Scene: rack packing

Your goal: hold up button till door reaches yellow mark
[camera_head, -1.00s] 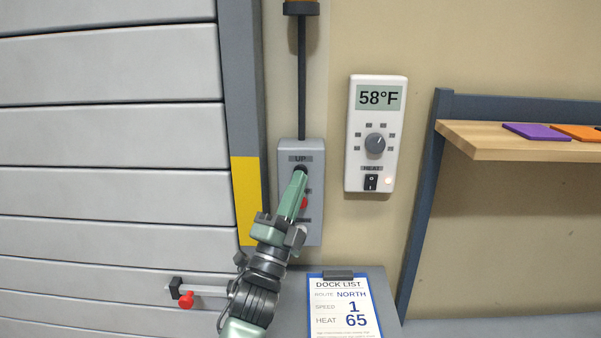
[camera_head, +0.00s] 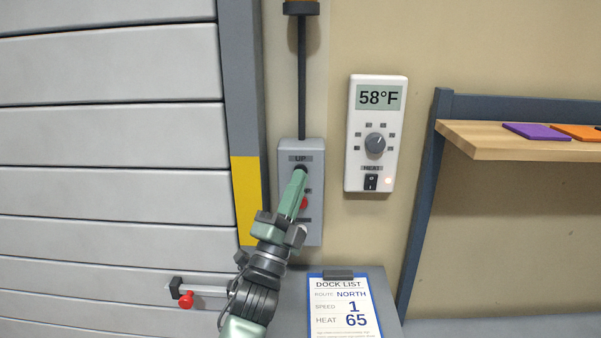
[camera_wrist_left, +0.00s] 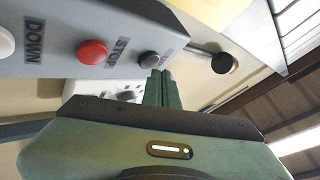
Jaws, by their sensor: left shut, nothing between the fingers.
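The grey slatted door (camera_head: 110,135) fills the left of the head view; its bottom edge is not clearly visible. The yellow mark (camera_head: 246,200) is a band on the grey door post. The control box (camera_head: 315,225) beside it carries the UP button, mostly hidden in the head view by my left gripper (camera_head: 300,173). In the left wrist view the dark UP button (camera_wrist_left: 149,59) shows beside the shut, empty fingertips (camera_wrist_left: 163,73). I cannot tell whether they touch or press it. The red STOP button (camera_wrist_left: 92,52) and white DOWN button (camera_wrist_left: 5,42) are clear of the fingers.
A white thermostat (camera_head: 398,125) reading 58°F hangs right of the box. A dock list clipboard (camera_head: 342,300) lies below. A wooden shelf (camera_head: 490,150) with coloured pads is at right. A handle with a red knob (camera_head: 187,299) sits low on the door.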

